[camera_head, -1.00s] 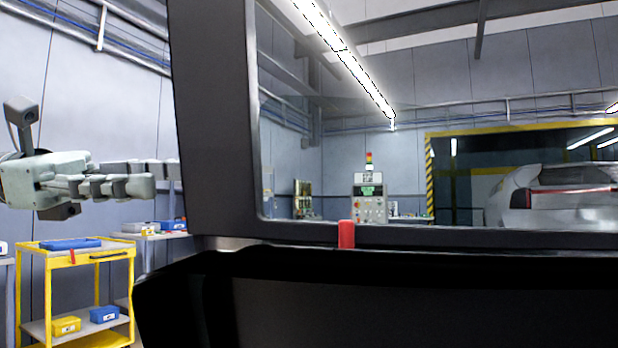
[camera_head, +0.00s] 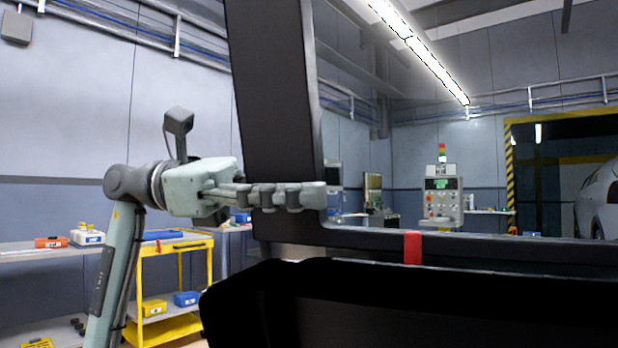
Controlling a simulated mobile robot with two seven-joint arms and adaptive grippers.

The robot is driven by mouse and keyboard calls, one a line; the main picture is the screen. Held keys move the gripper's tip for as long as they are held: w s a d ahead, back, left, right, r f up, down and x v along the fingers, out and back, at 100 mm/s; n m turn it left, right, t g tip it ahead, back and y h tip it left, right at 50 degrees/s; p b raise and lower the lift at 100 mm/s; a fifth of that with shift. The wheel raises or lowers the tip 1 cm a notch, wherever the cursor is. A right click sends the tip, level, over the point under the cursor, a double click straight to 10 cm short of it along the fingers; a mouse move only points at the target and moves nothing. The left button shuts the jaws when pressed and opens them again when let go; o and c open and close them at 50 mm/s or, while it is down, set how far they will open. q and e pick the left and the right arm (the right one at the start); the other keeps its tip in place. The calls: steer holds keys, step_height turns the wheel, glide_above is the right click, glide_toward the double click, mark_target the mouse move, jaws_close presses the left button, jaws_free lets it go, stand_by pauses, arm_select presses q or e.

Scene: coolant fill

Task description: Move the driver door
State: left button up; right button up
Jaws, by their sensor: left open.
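The driver door fills the middle and right of the head view; its dark window frame (camera_head: 272,110) rises on the left and its black inner panel (camera_head: 420,310) lies along the bottom. A red marker (camera_head: 413,248) sits on the lower edge of the window. My left gripper (camera_head: 318,196) comes in from the left at the level of the lower window frame. Its fingers point right and overlap the upright frame in the picture, on the near side of it. The gripper is open; I cannot tell whether it touches the door. My right gripper does not show.
A yellow cart (camera_head: 176,250) with blue and yellow boxes stands at the left behind my arm. A grey workbench (camera_head: 40,252) is at the far left. Through the window I see a control cabinet (camera_head: 443,200) with a signal light and a silver car (camera_head: 598,200).

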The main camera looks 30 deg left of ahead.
arm_select(q)
steer(key=shift+c, duration=0.6)
jaws_close()
